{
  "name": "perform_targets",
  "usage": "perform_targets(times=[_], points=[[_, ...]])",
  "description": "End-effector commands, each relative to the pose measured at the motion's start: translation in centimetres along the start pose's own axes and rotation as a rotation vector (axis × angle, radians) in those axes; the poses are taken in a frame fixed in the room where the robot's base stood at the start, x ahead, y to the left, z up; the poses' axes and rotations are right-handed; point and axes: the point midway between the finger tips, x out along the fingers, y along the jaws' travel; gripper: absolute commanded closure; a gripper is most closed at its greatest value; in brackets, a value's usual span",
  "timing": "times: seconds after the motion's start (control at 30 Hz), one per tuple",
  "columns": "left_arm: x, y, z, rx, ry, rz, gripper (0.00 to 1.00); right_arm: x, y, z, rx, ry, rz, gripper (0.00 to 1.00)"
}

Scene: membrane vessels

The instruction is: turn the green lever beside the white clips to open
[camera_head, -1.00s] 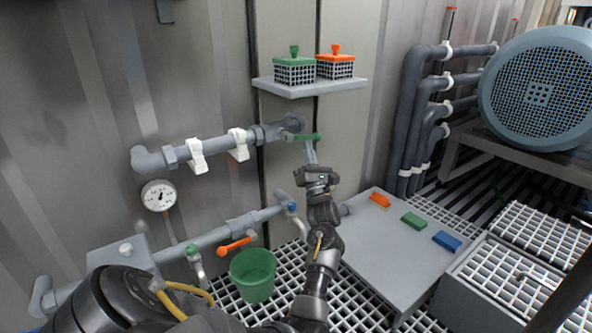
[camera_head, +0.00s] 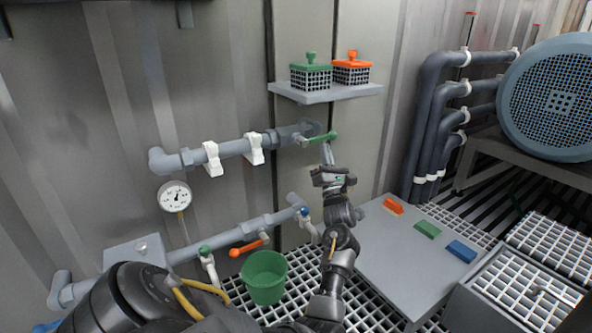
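The green lever (camera_head: 321,138) sits on the wall-side end of the upper grey pipe (camera_head: 233,148), to the right of two white clips (camera_head: 212,158). The lever points right, with its right end tilted slightly up.
A shelf (camera_head: 325,96) with green-lidded and orange-lidded baskets is above the lever. An orange lever (camera_head: 247,247) and a green bucket (camera_head: 265,278) are below left. A grey table (camera_head: 395,260) with orange, green and blue blocks lies at lower right.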

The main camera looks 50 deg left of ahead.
Motion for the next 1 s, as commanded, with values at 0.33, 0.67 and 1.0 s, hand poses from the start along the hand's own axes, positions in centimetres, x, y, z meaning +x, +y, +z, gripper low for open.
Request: perform_targets(times=[0.33, 0.67, 1.0], points=[[-2.6, -1.6, -2.2, -0.003, -0.002, -0.003, 1.0, -3.0, -0.1, -0.9, -0.003, 0.001, 0.008, 1.0], [-8.1, -3.2, -2.0, -0.003, 0.001, -0.009, 1.0, -0.6, 0.1, -0.2, -0.003, 0.003, 0.002, 1.0], [-12.2, -4.2, -2.0, -0.004, -0.001, -0.005, 1.0, 0.6, 0.0, 0.0, -0.001, 0.009, -0.005, 1.0]])
